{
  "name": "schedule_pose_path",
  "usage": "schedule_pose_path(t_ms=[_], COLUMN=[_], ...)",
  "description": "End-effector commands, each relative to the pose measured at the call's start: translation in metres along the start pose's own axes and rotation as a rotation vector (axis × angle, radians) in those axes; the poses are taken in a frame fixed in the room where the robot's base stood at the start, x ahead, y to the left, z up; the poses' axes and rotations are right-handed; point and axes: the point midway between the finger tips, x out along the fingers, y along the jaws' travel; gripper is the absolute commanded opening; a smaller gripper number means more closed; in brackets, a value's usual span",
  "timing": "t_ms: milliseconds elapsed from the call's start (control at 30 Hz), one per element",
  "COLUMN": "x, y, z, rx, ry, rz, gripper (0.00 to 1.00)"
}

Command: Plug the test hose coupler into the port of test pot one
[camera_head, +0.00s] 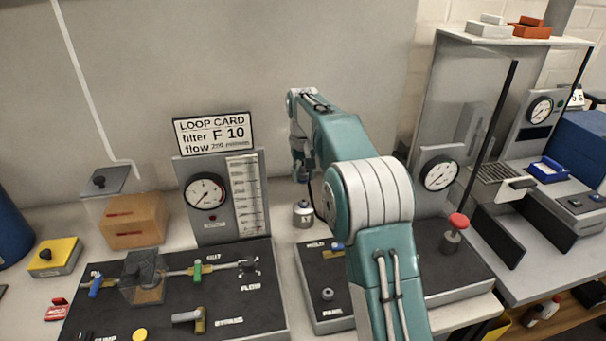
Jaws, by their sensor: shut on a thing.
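My gripper (302,176) points down behind my forearm, left of my elbow. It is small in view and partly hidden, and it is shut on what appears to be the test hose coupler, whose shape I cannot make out. A thin dark line, perhaps the hose, shows beside it. A small metal pot (303,216) with a narrow top stands on the bench just below the gripper. A gap seems to show between them. I cannot read a number on the pot or see its port clearly.
A black panel (235,321) with valves lies front left, below a gauge board (205,226) with a loop card. A second dark panel (443,269) with a gauge and red knob (458,221) lies right, partly behind my arm. A clear-screened cabinet (462,90) stands at right.

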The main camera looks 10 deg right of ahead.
Motion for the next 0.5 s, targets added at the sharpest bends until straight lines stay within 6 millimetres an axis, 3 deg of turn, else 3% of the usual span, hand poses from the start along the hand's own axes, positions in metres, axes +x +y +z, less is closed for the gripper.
schedule_pose_path(t_ms=[500], x=[0.042], y=[0.000], z=[0.001], rx=[0.000], ry=[-0.002], rz=[0.000], gripper=[0.00])
